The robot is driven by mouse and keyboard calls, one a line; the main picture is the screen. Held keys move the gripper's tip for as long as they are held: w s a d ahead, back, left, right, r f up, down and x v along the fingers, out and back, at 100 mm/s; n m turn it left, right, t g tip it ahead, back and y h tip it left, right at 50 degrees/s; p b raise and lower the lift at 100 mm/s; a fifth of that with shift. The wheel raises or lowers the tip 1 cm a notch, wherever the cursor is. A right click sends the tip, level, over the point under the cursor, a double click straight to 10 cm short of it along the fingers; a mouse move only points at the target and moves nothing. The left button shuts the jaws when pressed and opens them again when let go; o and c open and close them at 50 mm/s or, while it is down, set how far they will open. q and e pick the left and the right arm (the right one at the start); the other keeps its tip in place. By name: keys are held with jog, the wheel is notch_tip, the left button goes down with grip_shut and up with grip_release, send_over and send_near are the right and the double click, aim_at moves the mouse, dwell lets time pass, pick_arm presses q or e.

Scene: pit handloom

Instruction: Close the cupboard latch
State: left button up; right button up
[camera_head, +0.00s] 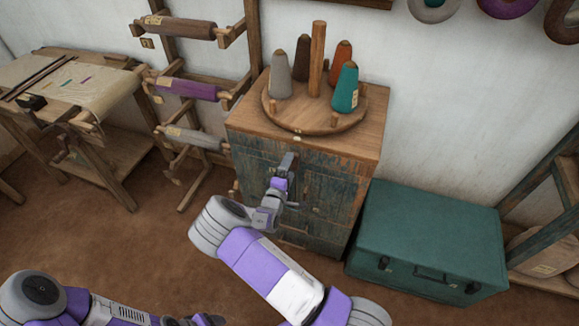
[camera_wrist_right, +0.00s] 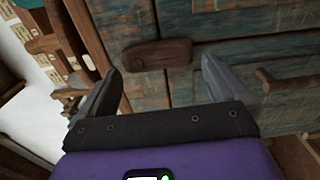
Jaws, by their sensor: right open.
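The cupboard (camera_head: 330,205) has worn blue-green doors under a brown wooden top. Its doors also fill much of the right wrist view (camera_wrist_right: 235,25). The latch, a short brown wooden bar (camera_wrist_right: 157,54), lies against the door front there and runs across the picture. My right gripper (camera_head: 286,165) is at the cupboard front. In the right wrist view my right gripper (camera_wrist_right: 161,65) is open, its two grey fingers on either side of the latch. I cannot tell whether they touch it. In the head view the arm hides the latch. My left gripper (camera_head: 205,320) barely shows at the bottom edge.
A round wooden stand (camera_head: 315,117) with several yarn cones sits on the cupboard. A teal trunk (camera_head: 430,225) stands close on the right. A rack of yarn rolls (camera_head: 185,90) is on the left. A wooden peg (camera_wrist_right: 290,79) sticks out from the cupboard front.

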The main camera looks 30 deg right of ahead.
jog(key=v, duration=0.6)
jog(key=shift+s+p, duration=0.15)
jog(key=shift+p, duration=0.25)
jog(key=s+a+f+m+g+y, duration=0.2)
jog(key=s+f+m+g+y, duration=0.15)
jog(key=s+f, duration=0.4)
jog(key=s+a+f+m+g+y, duration=0.25)
jog(key=s+f+y, duration=0.25)
jog(key=f, duration=0.5)
jog(key=s+a+r+m+g+y, duration=0.2)
jog(key=s+a+m+g+y, duration=0.2)
jog(key=s+a+y, duration=0.5)
jog(key=s+a+g, duration=0.1)
jog(key=s+a, duration=0.2)
jog(key=a, duration=0.3)
jog(key=shift+s+m, duration=0.2)
jog(key=shift+m, duration=0.2)
jog(key=shift+r+y, duration=0.1)
jog(key=shift+y, duration=0.15)
